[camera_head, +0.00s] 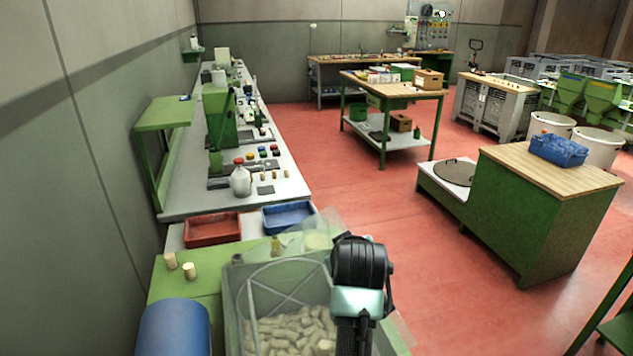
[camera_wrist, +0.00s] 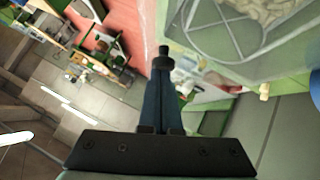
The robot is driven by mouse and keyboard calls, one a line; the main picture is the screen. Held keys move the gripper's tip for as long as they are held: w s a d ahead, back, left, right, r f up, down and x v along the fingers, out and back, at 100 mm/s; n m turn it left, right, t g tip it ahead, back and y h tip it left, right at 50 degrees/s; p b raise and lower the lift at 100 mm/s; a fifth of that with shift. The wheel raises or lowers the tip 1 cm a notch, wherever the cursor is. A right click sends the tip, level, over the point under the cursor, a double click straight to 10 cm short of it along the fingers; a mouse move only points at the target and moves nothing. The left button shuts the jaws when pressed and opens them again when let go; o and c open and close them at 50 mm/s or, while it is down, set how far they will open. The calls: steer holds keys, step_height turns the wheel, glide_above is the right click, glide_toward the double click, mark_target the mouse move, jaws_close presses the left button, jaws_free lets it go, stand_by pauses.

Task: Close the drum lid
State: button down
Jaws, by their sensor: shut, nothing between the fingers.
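An open-topped, greenish-grey drum box (camera_head: 232,300) stands at the bottom centre of the head view, with many pale corks (camera_head: 285,330) inside and a round wire frame with crossed bars (camera_head: 290,262). The box and frame also show at the upper right of the wrist view (camera_wrist: 222,52). A clear, see-through panel (camera_head: 325,222) rises at its far right side; it may be the lid, but its outline is faint. My gripper (camera_wrist: 163,52) is shut and empty, pointing past the box's side. In the head view my arm covers the box's right edge, and the fingertips cannot be made out.
Two corks (camera_head: 189,270) stand on the green surface left of the box, beside a blue cylinder (camera_head: 174,328). Red (camera_head: 212,229) and blue (camera_head: 288,216) trays lie beyond. A long workbench (camera_head: 290,188) follows the left wall. Red floor is open to the right.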

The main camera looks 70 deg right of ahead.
steer(key=s+d+f+t+y+b, duration=0.1)
steer(key=s+f+b, duration=0.1)
steer(key=f, duration=0.4)
steer(key=s+d+f+m+y+b, duration=0.1)
steer(key=s+d+f+b, duration=0.1)
steer(key=f, duration=0.5)
steer(key=shift+d+f+t+b, duration=0.15)
steer(key=shift+t+b, duration=0.25)
